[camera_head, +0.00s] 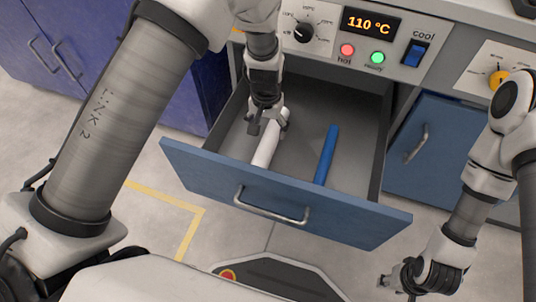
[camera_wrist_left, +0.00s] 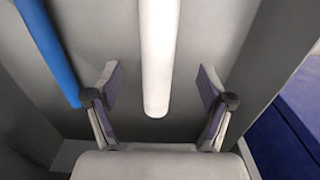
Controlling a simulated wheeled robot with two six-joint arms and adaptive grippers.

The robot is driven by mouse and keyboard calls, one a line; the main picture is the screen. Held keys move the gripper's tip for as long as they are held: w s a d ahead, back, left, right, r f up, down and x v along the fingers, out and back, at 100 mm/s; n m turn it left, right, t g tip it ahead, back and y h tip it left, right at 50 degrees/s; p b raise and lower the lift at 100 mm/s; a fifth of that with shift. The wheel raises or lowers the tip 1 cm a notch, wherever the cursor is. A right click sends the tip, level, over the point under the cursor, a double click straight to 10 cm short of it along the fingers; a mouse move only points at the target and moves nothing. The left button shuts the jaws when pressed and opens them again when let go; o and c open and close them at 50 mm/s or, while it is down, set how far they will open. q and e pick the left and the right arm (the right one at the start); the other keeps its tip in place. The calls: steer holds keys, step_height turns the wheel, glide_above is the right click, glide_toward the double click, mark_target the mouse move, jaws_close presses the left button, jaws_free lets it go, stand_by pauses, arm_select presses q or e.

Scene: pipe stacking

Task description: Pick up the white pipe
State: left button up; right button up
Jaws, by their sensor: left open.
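The white pipe (camera_head: 264,152) lies in the open drawer, left of the blue pipe (camera_head: 327,155). My left gripper (camera_head: 268,120) is open over the white pipe. In the left wrist view the white pipe (camera_wrist_left: 158,50) runs between the two spread fingers of my left gripper (camera_wrist_left: 160,85), with a gap on each side. Part of the pipe is hidden by the gripper in the head view. My right gripper (camera_head: 396,282) hangs outside the drawer at the lower right, and its jaws are too small to read.
The blue drawer front (camera_head: 280,195) with its metal handle (camera_head: 270,207) stands out from the cabinet. A control panel with a display (camera_head: 370,22) reading 110 °C is above the drawer. A blue cabinet door (camera_head: 425,160) is at right.

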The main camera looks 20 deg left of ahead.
mark_target(267, 142)
arm_select(q)
steer(key=f+b, duration=0.1)
steer(key=f, duration=0.1)
steer(key=f+b, duration=0.1)
steer(key=f, duration=0.2)
steer(key=f+b, duration=0.1)
steer(key=f, duration=0.1)
steer(key=shift+s+d+f+b, duration=0.1)
steer(key=shift+s+f+b, duration=0.15)
steer(key=shift+b, duration=0.15)
steer(key=shift+r, duration=0.2)
steer(key=c, duration=1.3)
